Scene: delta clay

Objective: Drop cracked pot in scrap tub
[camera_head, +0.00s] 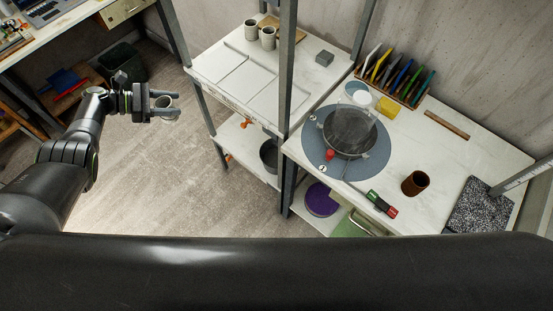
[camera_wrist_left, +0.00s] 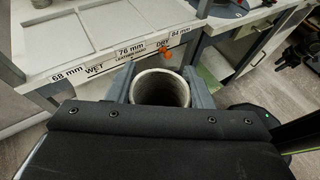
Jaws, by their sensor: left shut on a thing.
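My left gripper (camera_head: 172,104) is shut on a small grey pot (camera_head: 165,110), held over open floor at the left. In the left wrist view the pot (camera_wrist_left: 160,88) sits between the two fingers (camera_wrist_left: 160,94), its round mouth facing the camera. I cannot make out a crack. A dark open bin (camera_head: 122,62) stands on the floor beyond the gripper, and a grey tub (camera_head: 268,156) stands on the low shelf to the right. I cannot tell which is the scrap tub. The pot is apart from both.
A shelf table (camera_head: 270,92) with marked zones and several grey cups (camera_head: 268,38) stands right of the gripper, its upright posts close by. A wheel (camera_head: 348,135) and brown cup (camera_head: 415,183) are on the right table. The floor (camera_head: 165,180) below is clear.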

